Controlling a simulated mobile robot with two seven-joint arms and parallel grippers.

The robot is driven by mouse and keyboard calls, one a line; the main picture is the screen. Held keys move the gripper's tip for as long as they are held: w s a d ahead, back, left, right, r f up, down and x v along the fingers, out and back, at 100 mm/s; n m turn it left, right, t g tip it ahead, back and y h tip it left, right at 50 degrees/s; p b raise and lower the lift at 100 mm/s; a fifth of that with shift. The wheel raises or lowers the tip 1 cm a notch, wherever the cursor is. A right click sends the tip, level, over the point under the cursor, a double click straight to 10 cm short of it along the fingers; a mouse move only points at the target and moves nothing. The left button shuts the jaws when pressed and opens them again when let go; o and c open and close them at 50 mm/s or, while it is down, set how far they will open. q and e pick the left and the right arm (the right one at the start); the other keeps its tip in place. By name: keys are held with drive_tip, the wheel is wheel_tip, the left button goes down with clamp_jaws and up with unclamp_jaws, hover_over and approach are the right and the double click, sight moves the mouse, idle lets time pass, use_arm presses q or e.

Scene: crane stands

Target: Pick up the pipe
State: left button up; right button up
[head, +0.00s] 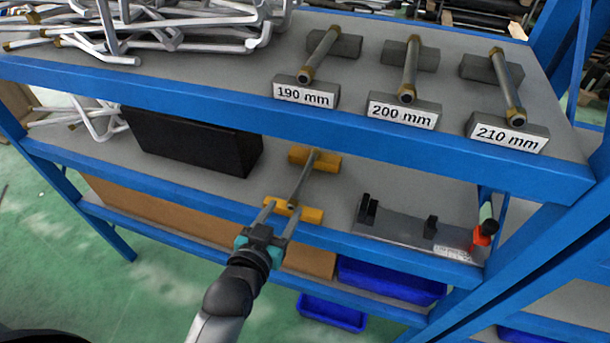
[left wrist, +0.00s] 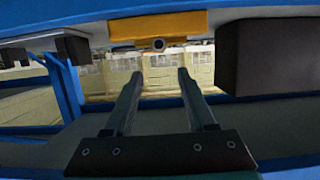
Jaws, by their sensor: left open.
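A thin grey pipe (head: 301,180) lies across two yellow supports on the middle shelf, pointing from front to back. The front yellow support (head: 312,215) is near the shelf's front edge and the rear yellow support (head: 327,163) is behind it. My left gripper (head: 281,209) is open and empty, just in front of the front support. In the left wrist view the pipe's round end (left wrist: 158,44) shows against the yellow support (left wrist: 187,25), ahead of and centred between the open fingers (left wrist: 158,76). My right gripper is not in view.
The blue shelf edge (head: 385,245) runs close by my left gripper. A black box (head: 190,143) stands left of the supports, and a grey fixture (head: 400,226) stands right. Above, pipes rest on stands labelled 190 mm (head: 304,93), 200 mm (head: 402,112) and 210 mm (head: 506,134).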

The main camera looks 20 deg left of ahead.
use_arm(q)
drive_tip(key=b, duration=0.1)
approach(303, 179)
drive_tip(key=x, duration=0.4)
drive_tip(key=shift+s, duration=0.1)
drive_tip(key=shift+w+f, duration=0.2)
drive_tip(key=shift+w, duration=0.45)
drive_tip(key=shift+b+x, duration=0.45)
drive_tip(key=shift+x, duration=1.7)
clamp_jaws()
